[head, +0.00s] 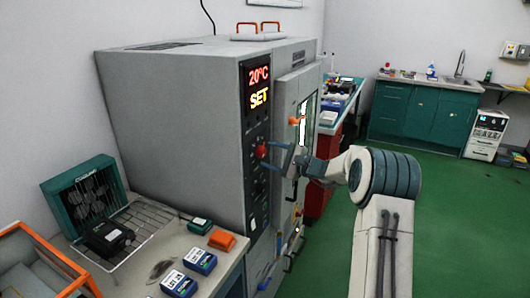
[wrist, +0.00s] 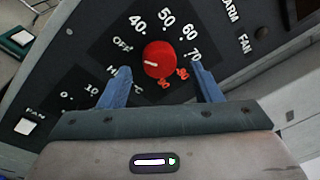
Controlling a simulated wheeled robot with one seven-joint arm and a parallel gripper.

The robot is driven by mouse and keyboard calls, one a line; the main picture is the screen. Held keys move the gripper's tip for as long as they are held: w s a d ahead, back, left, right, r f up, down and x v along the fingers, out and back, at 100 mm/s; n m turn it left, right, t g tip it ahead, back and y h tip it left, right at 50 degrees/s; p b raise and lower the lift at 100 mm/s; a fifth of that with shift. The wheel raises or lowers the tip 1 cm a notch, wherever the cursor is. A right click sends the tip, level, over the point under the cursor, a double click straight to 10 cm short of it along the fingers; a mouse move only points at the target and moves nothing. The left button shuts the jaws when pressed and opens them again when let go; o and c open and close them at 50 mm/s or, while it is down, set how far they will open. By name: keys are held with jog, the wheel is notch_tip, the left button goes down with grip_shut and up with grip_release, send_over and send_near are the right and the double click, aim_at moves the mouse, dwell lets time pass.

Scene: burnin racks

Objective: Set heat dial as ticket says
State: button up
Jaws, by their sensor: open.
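The heat dial (wrist: 158,58) is a round red knob in the middle of the wrist view, ringed by numbers from 40 to 70, red marks and OFF. Its white pointer line faces left, a little below OFF. It also shows on the cabinet front in the head view (head: 261,151). My gripper (wrist: 160,72) is open, one blue finger on each side of the dial, with gaps showing. It also shows facing the panel in the head view (head: 273,157). The display (head: 258,87) reads 20°C SET. I cannot make out a ticket.
The grey cabinet (head: 170,110) stands against the wall. A bench at lower left bears a wire rack (head: 140,225), blue boxes (head: 200,261) and an orange bin (head: 45,262). A FAN switch (wrist: 25,126) lies left of the dial. Green floor (head: 450,220) is clear at right.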

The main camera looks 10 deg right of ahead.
jog(key=shift+x, duration=1)
